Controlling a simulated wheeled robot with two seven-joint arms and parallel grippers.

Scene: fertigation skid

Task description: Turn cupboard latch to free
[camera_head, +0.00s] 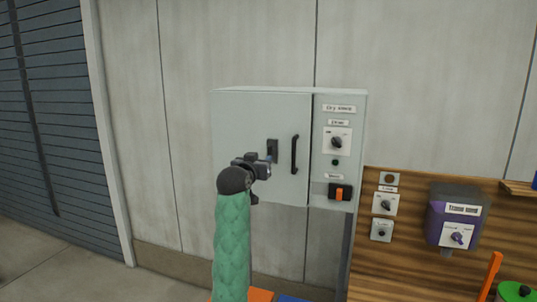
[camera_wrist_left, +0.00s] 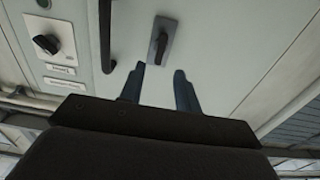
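The grey cupboard (camera_head: 240,120) labelled "Dry store" hangs on the wall with its door shut. Its dark latch (camera_head: 272,146) is a small upright plate left of the black door handle (camera_head: 294,154). The latch (camera_wrist_left: 162,40) also shows in the left wrist view, its lever roughly in line with the plate. My left gripper (camera_head: 266,162) is in front of the door, just below the latch in the picture. In the left wrist view its two fingers (camera_wrist_left: 160,72) are apart and empty, with the latch beyond the tips. My right gripper is not in view.
The cupboard's right panel has a rotary knob (camera_head: 337,142) and an orange switch (camera_head: 339,193). A wooden board (camera_head: 410,260) at right carries more knobs and a purple-grey box (camera_head: 456,212). The wall left of the cupboard is clear.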

